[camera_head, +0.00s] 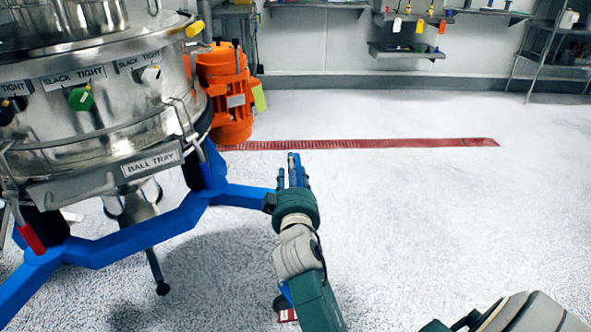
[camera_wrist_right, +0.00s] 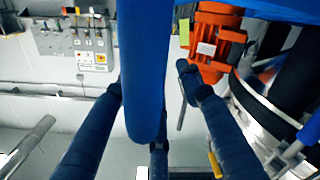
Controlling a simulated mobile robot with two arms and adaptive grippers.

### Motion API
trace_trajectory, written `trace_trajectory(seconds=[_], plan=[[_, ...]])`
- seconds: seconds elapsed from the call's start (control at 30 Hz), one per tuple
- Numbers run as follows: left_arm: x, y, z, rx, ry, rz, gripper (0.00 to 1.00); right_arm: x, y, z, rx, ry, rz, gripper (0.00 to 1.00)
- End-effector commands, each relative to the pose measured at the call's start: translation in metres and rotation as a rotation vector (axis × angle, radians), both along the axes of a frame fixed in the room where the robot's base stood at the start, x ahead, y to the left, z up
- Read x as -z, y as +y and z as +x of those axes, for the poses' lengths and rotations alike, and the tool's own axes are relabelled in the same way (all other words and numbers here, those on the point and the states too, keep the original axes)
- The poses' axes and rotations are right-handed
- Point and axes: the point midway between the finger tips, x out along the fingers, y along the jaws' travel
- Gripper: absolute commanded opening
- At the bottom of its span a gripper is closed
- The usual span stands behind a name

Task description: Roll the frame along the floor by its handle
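The blue frame (camera_head: 150,235) is a low set of tubes on the floor, carrying a large steel sifter (camera_head: 90,90). My right gripper (camera_head: 293,168) is at the middle of the head view, at the right end of a frame tube. In the right wrist view, a blue bar (camera_wrist_right: 143,70) with a rounded end lies between the fingers of my right gripper (camera_wrist_right: 150,80). Gaps show on both sides of the bar, so the fingers look open around it. Whether the bar touches the palm is hidden.
An orange motor (camera_head: 226,92) is fixed beside the sifter. A red strip (camera_head: 370,143) lies across the pale floor (camera_head: 430,220), which is clear to the right. Wall shelves (camera_head: 405,50) and a rack (camera_head: 550,50) stand at the back.

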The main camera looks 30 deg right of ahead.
Motion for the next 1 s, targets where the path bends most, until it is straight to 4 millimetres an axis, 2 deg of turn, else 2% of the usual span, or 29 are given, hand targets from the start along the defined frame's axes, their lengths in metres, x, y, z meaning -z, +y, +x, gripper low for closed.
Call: trace_trajectory(seconds=[0.27, 0.7, 0.8, 1.0], plan=[[0.0, 0.0, 0.0, 0.001, 0.0, 0.0, 0.0, -0.007, -0.003, -0.001, 0.007, -0.003, -0.004, 0.36], [0.0, 0.0, 0.0, 0.0, -0.001, 0.0, 0.0, -0.084, 0.001, 0.001, 0.001, -0.005, -0.003, 0.36], [0.0, 0.0, 0.0, 0.0, -0.001, 0.0, 0.0, -0.095, 0.001, 0.002, 0.001, -0.003, -0.003, 0.36], [0.0, 0.0, 0.0, 0.0, -0.001, 0.0, 0.0, -0.101, 0.002, 0.002, -0.001, 0.0, -0.003, 0.36]])
